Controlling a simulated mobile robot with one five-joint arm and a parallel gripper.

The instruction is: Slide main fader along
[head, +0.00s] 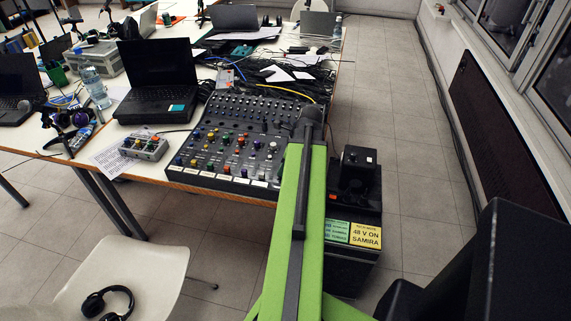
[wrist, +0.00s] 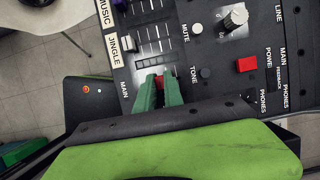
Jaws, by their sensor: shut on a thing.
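The black mixer (head: 225,152) lies on the near right corner of the white table, with rows of coloured knobs. In the wrist view its panel (wrist: 205,98) shows fader slots, a white fader cap (wrist: 128,44) by the JINGLE label and a MAIN label (wrist: 124,90). The green fingers of my gripper (wrist: 159,86) are at the slots beside MAIN. They are shut on a small red cap, the main fader, mostly hidden between them. In the head view my gripper (head: 312,112) is over the mixer's right side, its fingers too dark to make out.
A grey box with coloured knobs (head: 144,147) and a black laptop (head: 158,78) stand left of the mixer. Cables lie behind it. A black unit with a yellow label (head: 366,236) stands right of the table. A white chair (head: 125,270) is in front; the floor (head: 415,150) at right is clear.

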